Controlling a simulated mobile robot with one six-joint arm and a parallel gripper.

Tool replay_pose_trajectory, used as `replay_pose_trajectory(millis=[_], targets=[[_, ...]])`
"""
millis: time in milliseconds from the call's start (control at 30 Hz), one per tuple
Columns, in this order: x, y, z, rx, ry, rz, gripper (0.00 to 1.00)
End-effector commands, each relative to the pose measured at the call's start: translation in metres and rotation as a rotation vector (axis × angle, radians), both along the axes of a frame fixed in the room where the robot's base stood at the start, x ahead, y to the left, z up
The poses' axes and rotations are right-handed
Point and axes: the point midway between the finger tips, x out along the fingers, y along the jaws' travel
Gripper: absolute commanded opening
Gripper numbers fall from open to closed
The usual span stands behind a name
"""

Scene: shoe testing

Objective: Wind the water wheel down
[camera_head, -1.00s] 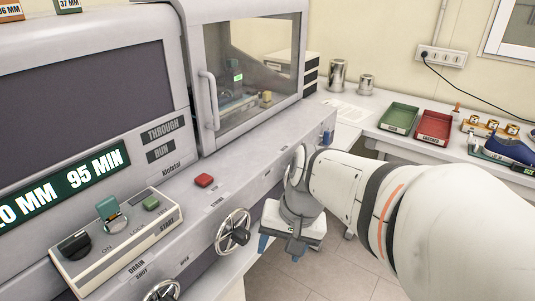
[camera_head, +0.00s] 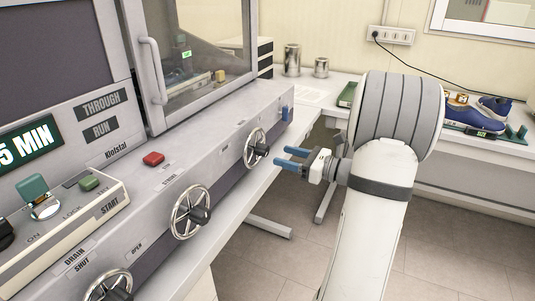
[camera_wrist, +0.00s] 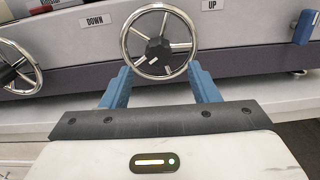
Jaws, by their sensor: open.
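A chrome handwheel (camera_head: 256,148) with a dark hub and knob is the farthest of the wheels on the grey machine's front. In the wrist view, this wheel (camera_wrist: 157,48) sits between a DOWN label (camera_wrist: 95,21) at its left and an UP label (camera_wrist: 212,4) at its right. My gripper (camera_head: 281,157) is open and empty, its blue fingers pointing at the wheel. In the wrist view, the fingers (camera_wrist: 159,73) flank the wheel's lower part on both sides. I cannot tell whether they touch the rim. No label naming the wheel is readable.
Two more handwheels, a middle one (camera_head: 190,212) and a near one (camera_head: 109,287), line the front. A blue lever (camera_wrist: 303,27) is right of the wheel. A red button (camera_head: 153,159) and control box (camera_head: 70,222) sit on the ledge. Shoes (camera_head: 462,116) rest on the back bench.

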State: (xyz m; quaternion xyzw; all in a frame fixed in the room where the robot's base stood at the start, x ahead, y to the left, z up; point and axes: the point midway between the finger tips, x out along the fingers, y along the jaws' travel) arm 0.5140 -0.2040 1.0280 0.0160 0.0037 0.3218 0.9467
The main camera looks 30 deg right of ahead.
Motion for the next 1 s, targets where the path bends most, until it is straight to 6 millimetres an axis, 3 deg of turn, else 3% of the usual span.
replay_pose_trajectory(millis=[300, 700, 1000], targets=[[0.039, 0.032, 0.0, -0.002, 0.001, 0.006, 0.55], [0.047, 0.039, 0.0, -0.003, 0.001, 0.005, 0.55], [0.047, 0.039, 0.0, -0.003, 0.001, 0.006, 0.31]])
